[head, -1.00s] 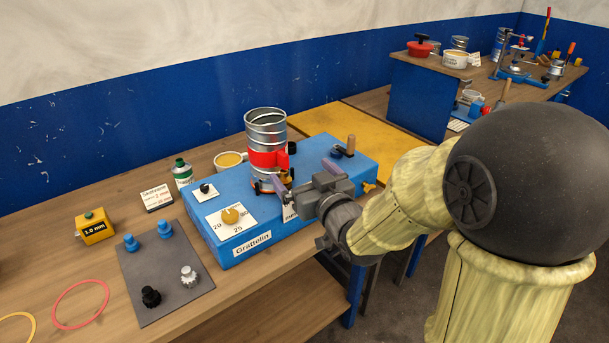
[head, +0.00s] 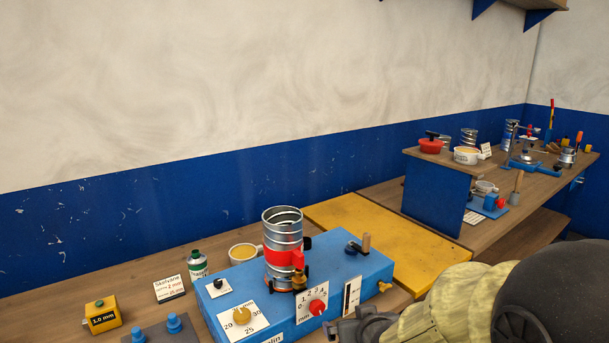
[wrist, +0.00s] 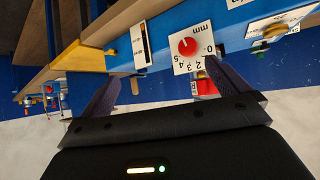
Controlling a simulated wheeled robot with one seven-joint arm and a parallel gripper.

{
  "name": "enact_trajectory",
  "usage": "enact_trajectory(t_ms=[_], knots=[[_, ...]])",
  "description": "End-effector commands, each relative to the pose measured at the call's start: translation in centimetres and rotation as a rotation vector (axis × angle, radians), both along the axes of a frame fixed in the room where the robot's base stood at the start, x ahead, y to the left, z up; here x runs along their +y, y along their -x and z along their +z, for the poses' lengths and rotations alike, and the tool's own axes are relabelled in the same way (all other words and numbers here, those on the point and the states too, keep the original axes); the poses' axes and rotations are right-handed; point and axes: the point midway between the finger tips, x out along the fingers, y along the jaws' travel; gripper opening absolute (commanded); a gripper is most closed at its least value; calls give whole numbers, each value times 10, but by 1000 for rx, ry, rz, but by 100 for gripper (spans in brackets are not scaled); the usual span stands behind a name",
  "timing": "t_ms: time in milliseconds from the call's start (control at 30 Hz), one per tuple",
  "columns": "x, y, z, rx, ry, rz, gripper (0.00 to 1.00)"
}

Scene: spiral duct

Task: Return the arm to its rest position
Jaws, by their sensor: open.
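My gripper (wrist: 160,84) shows in the wrist view with its two dark fingers spread wide and nothing between them. In the head view only part of my gripper (head: 358,326) shows at the bottom edge, in front of the blue machine (head: 350,268). The spiral duct (head: 283,228), a ribbed metal tube with a red clamp (head: 284,258), stands upright on the machine, apart from my gripper. The machine's front with its red dial (wrist: 187,46) lies beyond my fingers in the wrist view.
A second bench (head: 500,188) with several tools stands at the back right.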

Motion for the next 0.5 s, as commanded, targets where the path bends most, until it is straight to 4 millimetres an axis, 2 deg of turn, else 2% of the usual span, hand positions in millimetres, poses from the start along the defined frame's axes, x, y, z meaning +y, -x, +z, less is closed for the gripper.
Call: enact_trajectory(t_ms=[233,400,500], knots=[[-33,66,-24,377,43,-116,100],[-43,113,-31,596,41,-164,100],[-45,128,-33,664,38,-175,100]])
